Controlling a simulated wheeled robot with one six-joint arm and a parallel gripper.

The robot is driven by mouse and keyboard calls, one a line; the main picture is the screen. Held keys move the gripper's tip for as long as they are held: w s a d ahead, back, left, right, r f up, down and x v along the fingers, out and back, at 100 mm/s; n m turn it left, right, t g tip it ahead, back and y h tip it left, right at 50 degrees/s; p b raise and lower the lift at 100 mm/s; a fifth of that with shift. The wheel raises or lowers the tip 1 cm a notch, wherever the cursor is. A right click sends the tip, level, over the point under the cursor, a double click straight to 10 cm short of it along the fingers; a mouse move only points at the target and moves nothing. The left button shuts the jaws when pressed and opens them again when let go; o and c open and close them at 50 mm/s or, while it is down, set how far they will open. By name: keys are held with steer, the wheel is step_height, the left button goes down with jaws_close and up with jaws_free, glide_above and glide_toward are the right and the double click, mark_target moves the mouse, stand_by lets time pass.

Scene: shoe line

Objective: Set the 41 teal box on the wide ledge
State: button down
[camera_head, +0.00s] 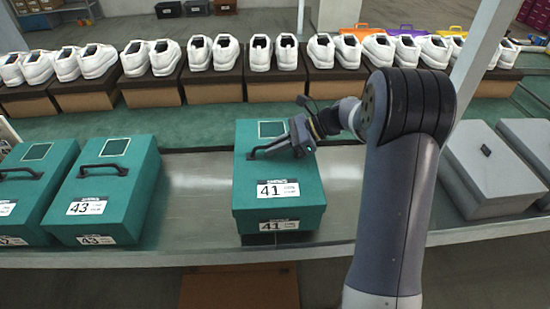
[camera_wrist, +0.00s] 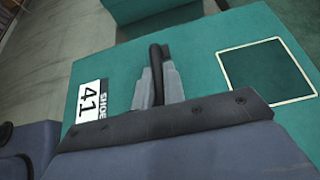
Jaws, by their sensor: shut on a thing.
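The teal box labelled 41 (camera_head: 278,205) is upright near the middle of the grey metal ledge (camera_head: 195,205). My gripper (camera_head: 297,140) is over its top and shut on the box's black handle (camera_head: 268,146). In the wrist view the fingers (camera_wrist: 159,75) close around the dark handle (camera_wrist: 157,55), with the 41 label (camera_wrist: 90,108) to the left and a dark green square (camera_wrist: 268,73) to the right. A dark strip shows under the box's front edge; I cannot tell whether its base touches the ledge.
Grey boxes (camera_head: 490,165) stand at right. White shoes (camera_head: 212,54) on brown boxes line the back. Bare metal lies left of the held box.

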mark_target(278, 156)
steer(key=shift+f, duration=1.8)
steer(key=c, duration=1.5)
jaws_free()
steer(key=shift+f, duration=0.1)
steer(key=v, duration=0.7)
steer(key=shift+d, duration=0.25)
steer(key=shift+a, duration=0.15)
